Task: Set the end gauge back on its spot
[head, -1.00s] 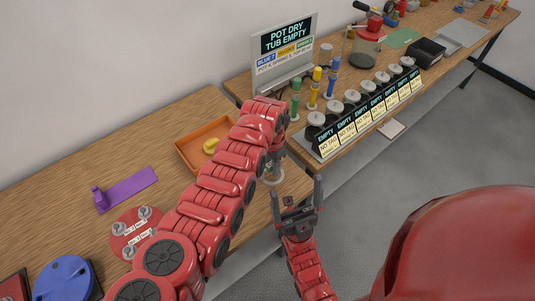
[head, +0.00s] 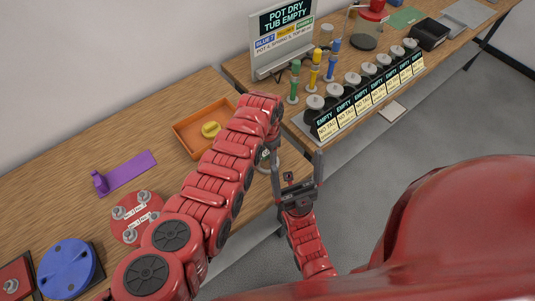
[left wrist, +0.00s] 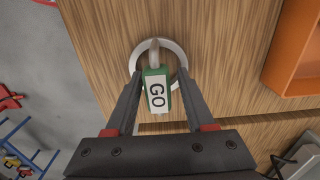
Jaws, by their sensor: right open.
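The end gauge (left wrist: 157,92), a green piece with a white GO label and a pale metal end, is in the left wrist view. Its metal end overlaps a pale ring (left wrist: 181,55) on the wooden bench; I cannot tell if it touches the bench. My left gripper (left wrist: 159,74) is around the gauge, with a finger on each side and visible gaps, so it looks open. In the head view my left arm hides most of the gauge and that gripper. My right gripper (head: 296,166) is open and empty, off the bench's front edge.
A purple piece (head: 128,174), a red round plate (head: 125,228) and a blue disc (head: 66,270) are at left. The second bench holds a row of labelled pots (head: 352,79).

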